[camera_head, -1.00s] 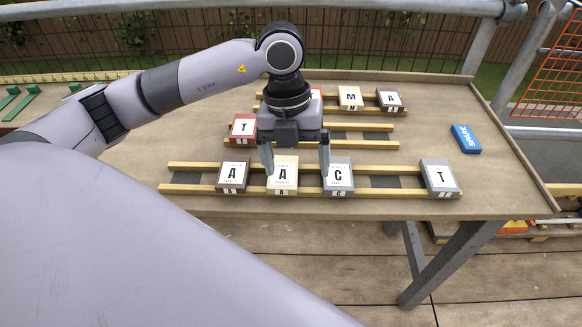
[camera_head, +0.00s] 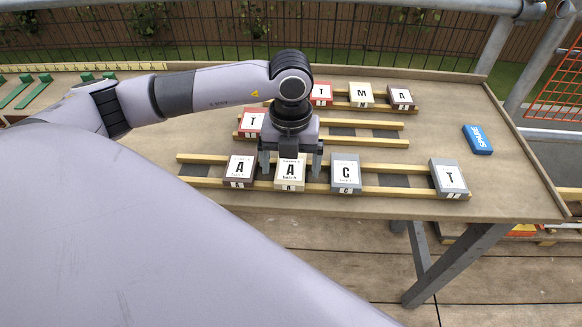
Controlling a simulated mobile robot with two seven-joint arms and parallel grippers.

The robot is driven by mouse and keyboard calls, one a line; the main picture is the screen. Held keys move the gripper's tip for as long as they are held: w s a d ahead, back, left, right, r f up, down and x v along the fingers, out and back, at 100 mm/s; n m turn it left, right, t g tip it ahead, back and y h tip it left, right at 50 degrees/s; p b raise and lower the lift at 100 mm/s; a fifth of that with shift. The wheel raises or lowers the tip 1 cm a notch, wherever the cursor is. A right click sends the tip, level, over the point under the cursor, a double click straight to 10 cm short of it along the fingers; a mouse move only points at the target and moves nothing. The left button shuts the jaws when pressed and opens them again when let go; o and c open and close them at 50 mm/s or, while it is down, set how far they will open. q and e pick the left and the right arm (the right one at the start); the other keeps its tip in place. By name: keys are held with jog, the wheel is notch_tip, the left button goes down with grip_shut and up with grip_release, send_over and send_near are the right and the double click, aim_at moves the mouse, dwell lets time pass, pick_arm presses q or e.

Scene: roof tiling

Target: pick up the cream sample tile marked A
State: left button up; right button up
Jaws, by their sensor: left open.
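The cream tile marked A (camera_head: 290,173) rests on the front pair of wooden rails (camera_head: 395,190), between a dark brown A tile (camera_head: 239,171) on its left and a grey C tile (camera_head: 345,173) on its right. My left gripper (camera_head: 290,168) points down just above and behind the cream tile, with its fingers apart on either side of it. Nothing is seen held between the fingers. Whether the fingers reach down to the tile's sides cannot be told. My right gripper is not in view.
A grey T tile (camera_head: 449,178) lies at the right end of the front rails. A red T tile (camera_head: 251,122) sits on the middle rails; red T, cream M (camera_head: 361,94) and brown A (camera_head: 402,98) tiles sit on the back rails.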

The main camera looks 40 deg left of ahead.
pick_arm(q)
jog(key=c, duration=1.2)
jog(key=shift+c, duration=0.2)
